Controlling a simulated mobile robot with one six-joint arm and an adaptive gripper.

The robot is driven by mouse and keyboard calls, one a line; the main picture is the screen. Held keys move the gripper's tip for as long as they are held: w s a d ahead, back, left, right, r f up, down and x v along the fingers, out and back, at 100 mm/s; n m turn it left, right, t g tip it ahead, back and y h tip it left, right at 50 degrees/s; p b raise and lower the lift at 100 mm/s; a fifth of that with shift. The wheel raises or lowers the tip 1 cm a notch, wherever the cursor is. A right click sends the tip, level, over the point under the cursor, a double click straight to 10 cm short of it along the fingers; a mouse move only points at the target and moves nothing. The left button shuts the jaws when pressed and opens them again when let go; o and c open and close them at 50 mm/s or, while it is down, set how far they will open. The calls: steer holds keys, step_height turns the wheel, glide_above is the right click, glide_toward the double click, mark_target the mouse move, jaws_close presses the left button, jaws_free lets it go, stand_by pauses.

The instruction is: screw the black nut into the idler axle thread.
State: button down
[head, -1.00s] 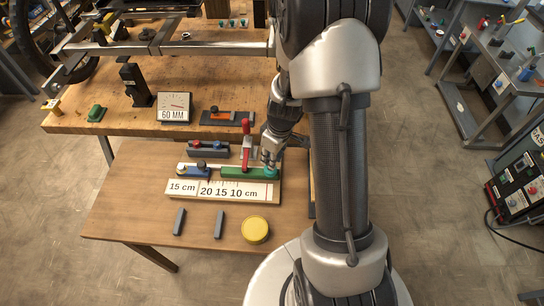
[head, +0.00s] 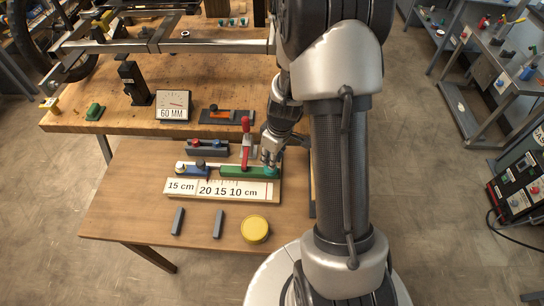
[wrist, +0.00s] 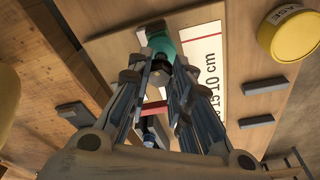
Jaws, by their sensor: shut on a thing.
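My gripper (head: 270,160) points down at the right end of a green block (head: 243,171) on the fixture board. In the wrist view its fingers (wrist: 160,74) are closed around a dark round piece (wrist: 159,66), which looks like the black nut. A teal part (wrist: 159,42) shows just beyond the fingertips; it also shows at the block's right end in the head view (head: 270,173). I cannot make out the idler axle thread, nor whether the nut sits on it, because the fingers cover that spot.
A clamp with a red handle (head: 246,139) stands upright just left of my gripper. A blue block (head: 193,170) sits farther left on the board. A yellow round tin (head: 255,229) and two dark grey bars (head: 178,221) lie in front, with bare tabletop around them.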

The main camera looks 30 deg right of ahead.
steer(key=shift+f+b, duration=0.95)
steer(key=shift+b, duration=0.1)
steer(key=c, duration=1.4)
jaws_free()
steer(key=shift+o, duration=0.2)
step_height(320, 180, up, 12)
steer(key=s, duration=0.1)
steer(key=shift+s+d, duration=0.35)
steer(key=shift+d, duration=0.05)
